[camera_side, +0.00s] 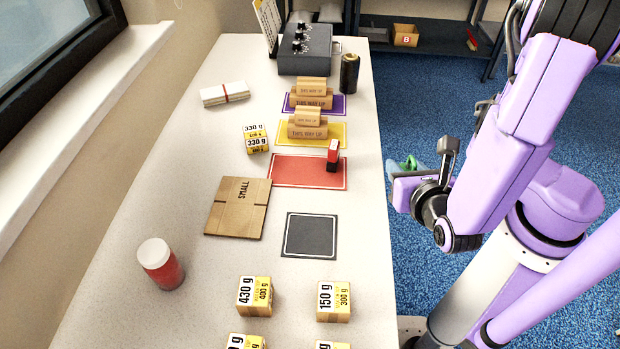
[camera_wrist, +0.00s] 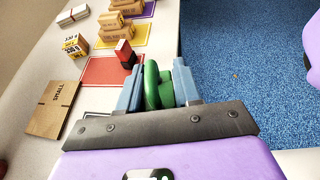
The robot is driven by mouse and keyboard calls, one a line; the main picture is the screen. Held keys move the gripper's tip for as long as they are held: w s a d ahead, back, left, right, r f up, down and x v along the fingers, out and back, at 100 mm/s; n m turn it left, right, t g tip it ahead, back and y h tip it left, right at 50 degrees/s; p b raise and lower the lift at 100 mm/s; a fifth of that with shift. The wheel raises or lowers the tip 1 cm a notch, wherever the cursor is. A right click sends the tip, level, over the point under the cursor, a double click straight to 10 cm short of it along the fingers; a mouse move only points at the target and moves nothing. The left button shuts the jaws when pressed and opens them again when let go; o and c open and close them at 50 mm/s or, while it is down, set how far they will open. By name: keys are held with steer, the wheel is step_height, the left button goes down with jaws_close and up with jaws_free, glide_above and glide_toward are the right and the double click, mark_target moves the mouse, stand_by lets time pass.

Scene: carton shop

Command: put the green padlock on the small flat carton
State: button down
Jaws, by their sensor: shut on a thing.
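The green padlock (camera_wrist: 152,85) is between the two blue-grey fingers of my gripper (camera_wrist: 158,84) in the wrist view, and the gripper is shut on it. In the side view the padlock (camera_side: 409,163) shows only in part, held up beyond the table's right edge, above the blue floor; my gripper (camera_side: 412,170) is partly hidden there by my own wrist. The small flat carton (camera_side: 238,208), brown and marked SMALL, lies flat on the table to the left of the black square mat. It also shows at the left of the wrist view (camera_wrist: 53,108). Nothing lies on it.
A red mat (camera_side: 300,172) with a red and black stamp (camera_side: 333,154) lies behind the carton. A black mat (camera_side: 310,236) is empty. Weight boxes (camera_side: 254,296) stand in front, a red jar (camera_side: 161,264) front left. Stacked cartons (camera_side: 308,128) and a grey box (camera_side: 305,58) stand farther back.

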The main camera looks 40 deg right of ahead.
steer(key=w+a+r+n+t+y, duration=0.1)
steer(key=w+a+n+t+y, duration=0.2)
steer(key=w+a+n+y, duration=0.8)
steer(key=m+h, duration=0.3)
steer(key=m, duration=0.1)
glide_above(235, 199)
step_height(235, 199, down, 9)
steer(key=shift+s+d+f, duration=0.1)
steer(key=shift+s, duration=0.05)
steer(key=shift+f, duration=0.2)
steer(key=shift+w+f, duration=0.2)
steer(key=shift+f, duration=1.35)
steer(key=shift+f, duration=0.1)
steer(key=c, duration=0.8)
jaws_free()
